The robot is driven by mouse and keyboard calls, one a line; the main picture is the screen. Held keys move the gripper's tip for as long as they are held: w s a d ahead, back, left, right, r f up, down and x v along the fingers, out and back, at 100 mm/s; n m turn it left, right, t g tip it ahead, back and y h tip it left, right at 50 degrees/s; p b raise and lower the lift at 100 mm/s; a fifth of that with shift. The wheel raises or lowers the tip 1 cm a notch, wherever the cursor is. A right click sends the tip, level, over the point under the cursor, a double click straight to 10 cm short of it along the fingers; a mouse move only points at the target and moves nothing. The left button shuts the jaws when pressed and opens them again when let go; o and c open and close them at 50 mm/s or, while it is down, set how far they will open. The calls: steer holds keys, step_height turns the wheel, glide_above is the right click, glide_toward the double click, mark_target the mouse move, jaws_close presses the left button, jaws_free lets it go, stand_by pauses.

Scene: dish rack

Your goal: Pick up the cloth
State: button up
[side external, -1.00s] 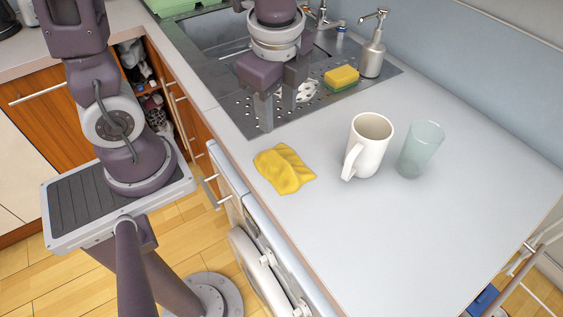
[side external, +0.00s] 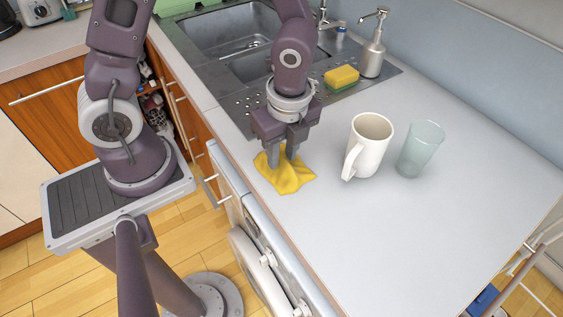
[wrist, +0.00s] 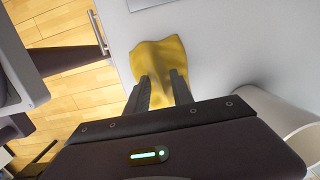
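The yellow cloth (side external: 288,180) lies crumpled on the grey counter near its front edge, left of the white mug. My gripper (side external: 283,161) points down over the cloth, with its fingers at the cloth's back part. In the wrist view the cloth (wrist: 160,57) spreads beyond and between the two fingertips (wrist: 160,78), which are apart. The fingers look open. Whether the fingertips touch the cloth or sit just above it is hard to tell.
A white mug (side external: 368,148) and a clear greenish glass (side external: 420,150) stand to the right. A yellow-green sponge (side external: 341,78) and a soap dispenser (side external: 373,50) stand by the sink (side external: 225,45). The counter (side external: 400,240) in front of the mug is clear.

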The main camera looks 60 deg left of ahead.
mark_target(283, 156)
jaws_close()
step_height(283, 156, up, 10)
steer(key=shift+c, duration=0.5)
jaws_free()
jaws_close()
steer(key=w+a+f, duration=0.2)
steer(key=w+a, duration=1.4)
steer(key=a, duration=0.2)
steer(key=shift+w+f, duration=0.2)
steer(key=shift+f, duration=0.15)
